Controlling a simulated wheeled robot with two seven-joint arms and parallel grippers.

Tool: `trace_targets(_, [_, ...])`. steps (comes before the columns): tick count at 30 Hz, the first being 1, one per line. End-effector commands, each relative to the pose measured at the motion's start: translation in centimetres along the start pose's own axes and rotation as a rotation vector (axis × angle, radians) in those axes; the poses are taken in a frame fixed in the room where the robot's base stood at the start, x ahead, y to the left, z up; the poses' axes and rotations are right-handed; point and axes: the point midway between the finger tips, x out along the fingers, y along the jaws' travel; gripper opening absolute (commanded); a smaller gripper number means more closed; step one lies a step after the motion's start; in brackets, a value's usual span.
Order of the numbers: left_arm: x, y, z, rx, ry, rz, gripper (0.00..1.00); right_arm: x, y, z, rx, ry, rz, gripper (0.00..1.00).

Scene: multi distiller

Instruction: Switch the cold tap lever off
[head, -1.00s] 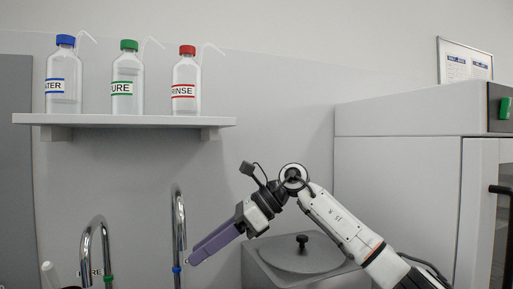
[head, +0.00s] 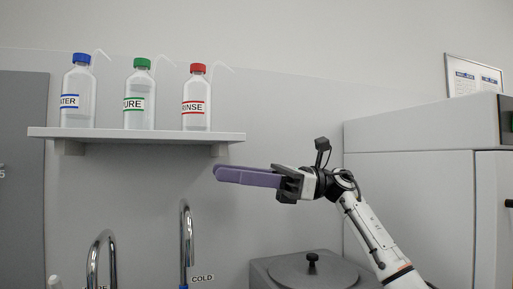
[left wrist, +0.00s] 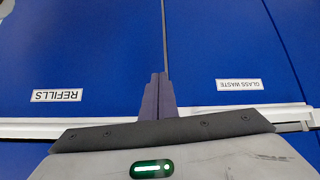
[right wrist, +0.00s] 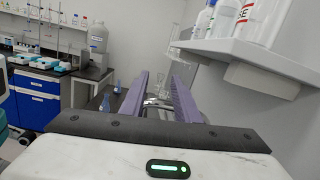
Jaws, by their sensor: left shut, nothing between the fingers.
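The cold tap's chrome gooseneck spout (head: 187,240) stands above a "COLD" label (head: 202,278) at the bottom of the head view. Its lever is below the picture edge and hidden. My right gripper (head: 216,174) has purple fingers and points left, above and a little right of the cold spout, touching nothing there. In the right wrist view, its fingers (right wrist: 160,85) are apart with a gap between them, and shiny curved tubing shows beyond. My left gripper (left wrist: 157,80) shows only in the left wrist view, shut and empty, in front of blue cabinet doors.
A second gooseneck tap (head: 100,255) stands to the left. A shelf (head: 140,135) with three wash bottles hangs above the taps, close to my right fingers. A grey lidded tank (head: 310,272) is at lower right. Blue doors carry "REFILLS" (left wrist: 57,95) and "GLASS WASTE" labels.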

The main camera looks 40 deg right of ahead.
Motion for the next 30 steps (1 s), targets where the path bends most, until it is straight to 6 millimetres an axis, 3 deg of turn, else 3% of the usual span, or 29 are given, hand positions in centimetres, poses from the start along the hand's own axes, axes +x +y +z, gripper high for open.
trace_targets(9, [0.1, 0.4, 0.3, -0.011, -0.002, 0.007, 0.0, -1.7, 0.8, 4.5, -0.008, -0.191, 0.04, 0.29])
trace_targets(25, [0.1, 0.6, 0.3, -0.015, -0.004, 0.01, 0.0, -2.2, 1.0, 5.7, -0.01, -0.24, 0.05, 0.29])
trace_targets(30, [-1.5, 0.7, -1.3, -0.016, -0.003, 0.01, 0.0, -1.9, 0.7, 7.9, -0.01, -0.239, 0.05, 0.29])
